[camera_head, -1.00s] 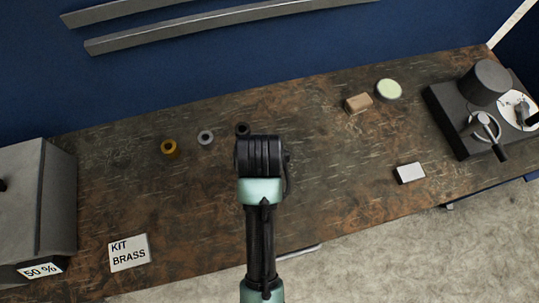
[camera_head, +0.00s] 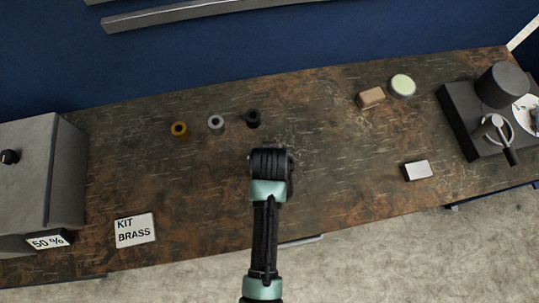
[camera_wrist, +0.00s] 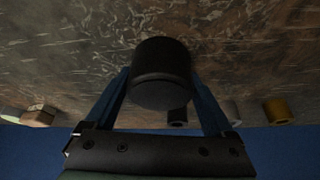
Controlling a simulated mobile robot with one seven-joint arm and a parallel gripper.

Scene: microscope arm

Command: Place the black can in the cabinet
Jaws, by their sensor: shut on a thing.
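A wide black can (camera_wrist: 162,72) is between the two blue fingers of my gripper (camera_wrist: 163,88) in the wrist view. My gripper is shut on it. In the head view my wrist is over the middle of the bench, and it hides the fingers and the can. The cabinet seems to be the grey box (camera_head: 30,160) at the bench's left end, with a dark knob and a "50 %" label. I cannot tell whether it is open.
Brass (camera_head: 180,130), grey (camera_head: 216,123) and black (camera_head: 253,118) small cylinders stand in a row behind my wrist. A "KIT BRASS" card (camera_head: 135,229) lies near the front left. A brown block (camera_head: 371,97), green-topped round (camera_head: 402,85), white-topped block (camera_head: 418,170) and dark apparatus (camera_head: 460,120) are rightward.

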